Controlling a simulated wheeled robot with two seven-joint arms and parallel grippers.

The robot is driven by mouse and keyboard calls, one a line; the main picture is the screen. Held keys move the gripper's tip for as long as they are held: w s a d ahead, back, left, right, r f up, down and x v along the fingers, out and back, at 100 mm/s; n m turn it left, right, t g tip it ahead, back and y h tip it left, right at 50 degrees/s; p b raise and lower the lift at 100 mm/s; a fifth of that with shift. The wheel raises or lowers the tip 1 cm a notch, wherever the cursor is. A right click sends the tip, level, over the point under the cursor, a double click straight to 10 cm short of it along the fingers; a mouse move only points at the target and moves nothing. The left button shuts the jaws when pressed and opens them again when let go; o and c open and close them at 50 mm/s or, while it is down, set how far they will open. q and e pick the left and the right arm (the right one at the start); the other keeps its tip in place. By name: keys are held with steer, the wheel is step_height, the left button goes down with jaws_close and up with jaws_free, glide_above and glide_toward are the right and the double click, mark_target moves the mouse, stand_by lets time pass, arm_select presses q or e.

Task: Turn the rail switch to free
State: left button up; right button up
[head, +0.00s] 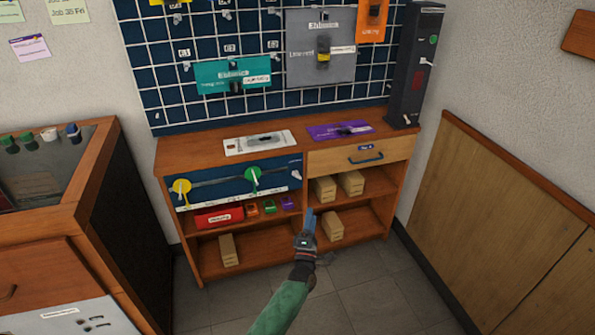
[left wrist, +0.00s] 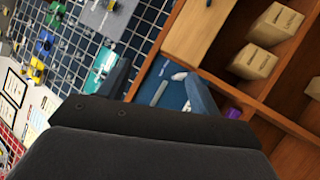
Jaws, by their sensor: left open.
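A dark blue rail panel (head: 222,184) is set in the upper left front of the wooden bench. A yellow round knob (head: 181,187) and a green round knob (head: 253,175) sit along its rail. A small white switch-like piece (head: 296,175) is at its right end; its lettering is too small to read. In the left wrist view the blue panel (left wrist: 172,95) and white piece (left wrist: 179,76) show between the fingers. My left gripper (head: 308,222) is open and empty, below and right of the white piece and apart from it. The fingers also show in the left wrist view (left wrist: 158,86). My right gripper is not in view.
Shelves below hold wooden blocks (head: 325,189), a red box (head: 219,216) and small coloured items. A drawer (head: 358,156) is right of the panel. A pegboard (head: 165,88) rises behind the bench. A wooden cabinet (head: 80,215) stands left. Floor in front is clear.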

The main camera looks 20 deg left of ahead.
mark_target(297, 175)
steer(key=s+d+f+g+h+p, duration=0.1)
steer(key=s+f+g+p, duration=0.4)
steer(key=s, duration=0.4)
arm_select(q)
steer(key=shift+w+a+n+g+y+b, duration=0.1)
steer(key=shift+w+a+n+g+y, duration=0.5)
steer(key=shift+w+a+n, duration=1.75)
steer(key=shift+w+a+n+g+y+b, duration=0.1)
steer(key=shift+w+a+n+g+y, duration=0.6)
steer(key=shift+w, duration=3)
steer(key=shift+w+a+n+g+y+b, duration=0.15)
steer(key=shift+w+a+n+y, duration=0.45)
steer(key=shift+w+a+n, duration=1.85)
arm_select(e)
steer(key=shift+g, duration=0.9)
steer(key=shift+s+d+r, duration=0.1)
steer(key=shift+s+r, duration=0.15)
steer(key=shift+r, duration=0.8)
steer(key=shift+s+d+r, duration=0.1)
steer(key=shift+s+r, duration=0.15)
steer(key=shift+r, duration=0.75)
arm_select(q)
steer(key=shift+w+d+m, duration=0.3)
steer(key=shift+w+m, duration=0.25)
steer(key=shift+m, duration=0.25)
steer(key=c, duration=1)
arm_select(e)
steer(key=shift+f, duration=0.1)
